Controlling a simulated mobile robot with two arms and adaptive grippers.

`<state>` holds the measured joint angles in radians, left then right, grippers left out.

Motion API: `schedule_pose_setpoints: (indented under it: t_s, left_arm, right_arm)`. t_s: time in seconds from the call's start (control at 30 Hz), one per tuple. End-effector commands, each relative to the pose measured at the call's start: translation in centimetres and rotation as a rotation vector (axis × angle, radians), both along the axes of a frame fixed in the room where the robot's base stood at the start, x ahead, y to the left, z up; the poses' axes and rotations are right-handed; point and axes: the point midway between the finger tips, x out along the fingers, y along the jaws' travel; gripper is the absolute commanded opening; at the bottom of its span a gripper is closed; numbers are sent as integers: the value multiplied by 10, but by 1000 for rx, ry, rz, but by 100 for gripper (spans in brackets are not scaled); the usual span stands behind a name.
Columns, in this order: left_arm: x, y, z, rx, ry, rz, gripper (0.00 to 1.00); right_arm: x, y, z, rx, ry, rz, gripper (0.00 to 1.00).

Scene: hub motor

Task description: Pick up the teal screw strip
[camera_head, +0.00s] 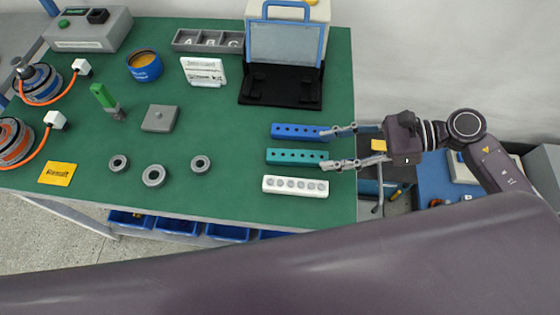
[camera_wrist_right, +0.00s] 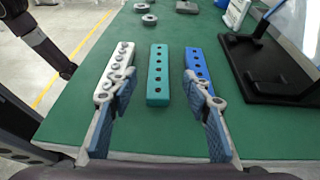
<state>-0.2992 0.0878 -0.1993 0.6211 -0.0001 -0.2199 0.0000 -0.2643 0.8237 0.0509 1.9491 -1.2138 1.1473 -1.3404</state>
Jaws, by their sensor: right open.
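The teal screw strip (camera_head: 297,157) lies flat on the green table, between a blue strip (camera_head: 297,131) and a white strip (camera_head: 295,186). In the right wrist view the teal strip (camera_wrist_right: 158,75) runs away from me, centred between the fingers. My right gripper (camera_head: 334,147) is open and empty at the strip's right end, near the table edge. In the wrist view my right gripper (camera_wrist_right: 160,88) has one finger by the white strip (camera_wrist_right: 117,72) and the other by the blue strip (camera_wrist_right: 198,68). I cannot tell its height above the table. My left gripper is not in view.
A black stand (camera_head: 281,87) stands behind the strips. Several grey rings, one of them a ring (camera_head: 154,175), lie to the left. A grey block (camera_head: 160,118) and a labelled three-part tray (camera_head: 208,41) are farther back. Green table surface (camera_head: 235,140) is clear left of the strips.

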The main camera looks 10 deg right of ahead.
Motion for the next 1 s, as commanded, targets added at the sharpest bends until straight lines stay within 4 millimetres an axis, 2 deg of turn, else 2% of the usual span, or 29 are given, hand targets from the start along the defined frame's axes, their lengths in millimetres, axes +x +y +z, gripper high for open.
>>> schedule_pose_setpoints:
  t_s: [0.03,0.17,0.47,0.7,1.0]
  left_arm:
    - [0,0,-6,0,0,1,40]
    - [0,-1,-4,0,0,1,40]
    - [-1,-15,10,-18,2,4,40]
    - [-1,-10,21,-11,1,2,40]
    - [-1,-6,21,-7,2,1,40]
  right_arm:
    - [0,0,-5,-3,-3,2,45]
    - [1,5,-7,-3,-4,4,45]
    - [8,38,-14,1,-3,3,45]
    - [15,68,-27,0,-3,1,45]
    - [15,72,-32,-3,-3,2,45]
